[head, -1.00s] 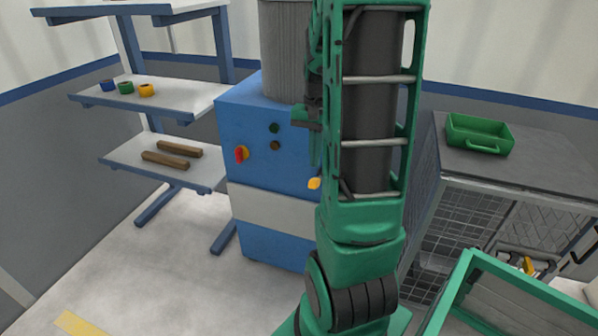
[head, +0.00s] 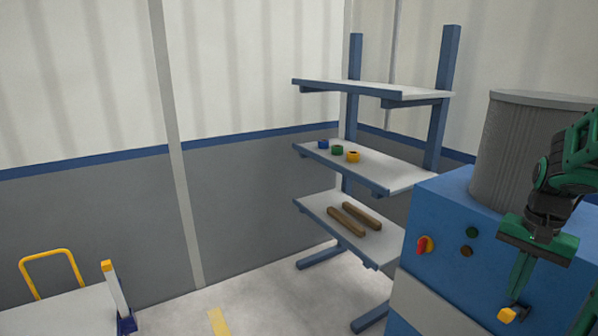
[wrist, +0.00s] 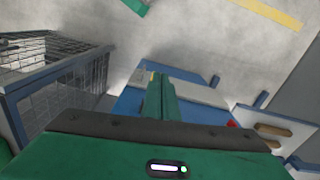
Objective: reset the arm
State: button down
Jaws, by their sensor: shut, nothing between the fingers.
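My gripper (head: 519,292) shows at the right of the head view, pointing down in front of the blue cabinet (head: 440,205). In the wrist view its green fingers (wrist: 160,88) are together in the middle, with nothing between them. My green arm is mostly cut off by the right edge of the head view. A yellow part shows close to the fingertips; I cannot tell whether they touch.
A blue-framed shelf (head: 400,180) holds rolls of tape (head: 337,150) and two brown bars (head: 346,221). A white cart (head: 70,312) with a yellow handle stands at the lower left. A wire-mesh cage (wrist: 60,85) is left in the wrist view. Floor between cart and shelf is clear.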

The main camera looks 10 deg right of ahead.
jog(key=s+a+r+n, duration=0.1)
jog(key=s+a+n, duration=0.4)
jog(key=s+a, duration=0.6)
jog(key=shift+s+a+r+n, duration=0.25)
jog(key=shift+s+a+n, duration=0.1)
jog(key=shift+a, duration=0.5)
jog(key=shift+w+f, duration=0.25)
jog(key=shift+w, duration=0.35)
